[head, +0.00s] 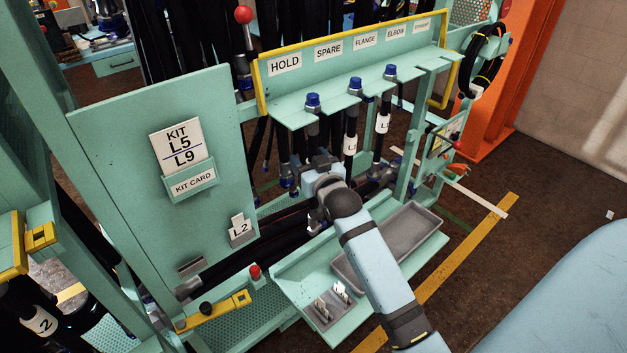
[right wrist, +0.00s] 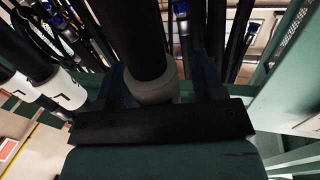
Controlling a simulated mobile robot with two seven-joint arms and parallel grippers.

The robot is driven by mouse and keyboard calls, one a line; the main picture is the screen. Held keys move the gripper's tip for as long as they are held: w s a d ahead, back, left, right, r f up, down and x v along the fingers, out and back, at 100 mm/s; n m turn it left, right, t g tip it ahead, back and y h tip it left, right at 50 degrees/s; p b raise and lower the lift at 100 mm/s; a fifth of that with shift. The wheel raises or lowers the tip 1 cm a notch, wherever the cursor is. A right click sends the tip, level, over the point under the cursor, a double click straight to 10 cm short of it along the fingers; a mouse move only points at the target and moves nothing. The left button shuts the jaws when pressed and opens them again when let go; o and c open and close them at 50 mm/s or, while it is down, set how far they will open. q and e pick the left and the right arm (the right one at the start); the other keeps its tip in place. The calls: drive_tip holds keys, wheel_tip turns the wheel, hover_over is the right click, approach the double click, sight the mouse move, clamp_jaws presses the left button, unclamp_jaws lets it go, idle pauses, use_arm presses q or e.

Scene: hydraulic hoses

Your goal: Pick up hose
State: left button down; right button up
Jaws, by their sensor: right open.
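Three black hoses with blue end caps hang from the slotted shelf of the green rack in the head view: the left hose (head: 312,122), the middle hose (head: 352,120) and the right hose (head: 386,103). The middle and right ones carry white labels. My right gripper (head: 319,164) is at the left hose, below its cap, and hides part of it. In the right wrist view a black hose (right wrist: 135,40) with a grey collar (right wrist: 152,87) stands between the open fingers of the right gripper (right wrist: 160,75). Contact cannot be told. My left gripper is not in view.
The shelf sign (head: 340,48) reads HOLD, SPARE, FLANGE, ELBOW and a last unreadable word. A green panel (head: 130,220) with a kit card stands left. Neighbouring labelled hoses (right wrist: 62,92) hang close by.

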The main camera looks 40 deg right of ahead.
clamp_jaws()
drive_tip(key=shift+r, duration=0.15)
drive_tip(key=shift+r, duration=0.2)
drive_tip(key=s+d+b, duration=0.1)
drive_tip(key=s+b, duration=0.1)
drive_tip(key=s, duration=1.6)
drive_tip(key=shift+d, duration=0.2)
